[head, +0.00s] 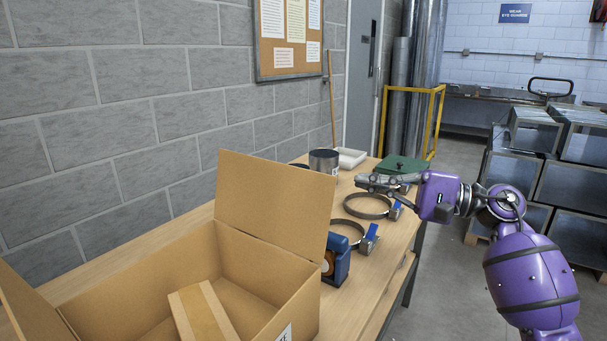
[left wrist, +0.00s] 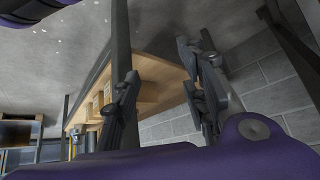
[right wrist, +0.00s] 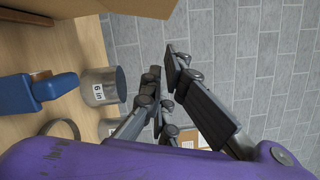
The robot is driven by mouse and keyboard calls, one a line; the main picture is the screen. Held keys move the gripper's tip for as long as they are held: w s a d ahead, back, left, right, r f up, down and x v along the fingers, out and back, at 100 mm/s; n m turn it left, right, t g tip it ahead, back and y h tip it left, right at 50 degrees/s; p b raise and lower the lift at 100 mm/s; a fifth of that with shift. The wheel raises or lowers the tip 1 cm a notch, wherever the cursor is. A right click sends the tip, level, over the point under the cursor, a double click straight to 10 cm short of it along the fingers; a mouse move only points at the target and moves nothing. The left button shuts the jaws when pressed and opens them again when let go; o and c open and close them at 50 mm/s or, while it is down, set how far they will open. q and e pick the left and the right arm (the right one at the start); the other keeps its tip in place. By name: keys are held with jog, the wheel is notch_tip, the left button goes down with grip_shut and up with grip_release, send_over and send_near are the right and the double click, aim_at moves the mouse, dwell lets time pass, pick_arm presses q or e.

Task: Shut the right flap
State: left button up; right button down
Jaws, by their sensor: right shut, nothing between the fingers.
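An open cardboard box (head: 305,310) stands on the table at the front left. Its right flap (head: 275,200) stands raised, leaning slightly outward. Another flap (head: 25,300) stands up at the left edge. My right gripper (head: 365,183) is beyond and to the right of the raised flap, apart from it, over the table. Its fingers look closed together and hold nothing. The right wrist view shows its fingertips (right wrist: 166,66), with a cardboard edge (right wrist: 130,6) at the top. My left gripper (left wrist: 160,75) shows only in its wrist view, fingers apart and empty, low beside the table.
A tan taped piece (head: 205,312) lies in the box. A grey block wall (head: 100,120) runs along the left.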

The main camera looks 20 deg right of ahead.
aim_at(310, 175)
pick_arm(q)
jog(key=shift+t, duration=0.3)
jog(key=r+p, duration=0.2)
jog(key=w+r+p, duration=0.1)
jog(key=r+p, duration=0.1)
jog(key=p, duration=0.1)
jog(key=shift+a+r, duration=0.15)
jog(key=shift+r, duration=0.2)
pick_arm(e)
jog(key=shift+n, duration=0.4)
jog(key=w+a, duration=0.1)
jog(key=a, duration=0.2)
jog(key=w+a+r, duration=0.1)
jog(key=a, duration=0.3)
jog(key=w+a, duration=0.1)
jog(key=a, duration=0.3)
jog(key=shift+w+r, duration=0.3)
jog(key=shift+w, duration=0.05)
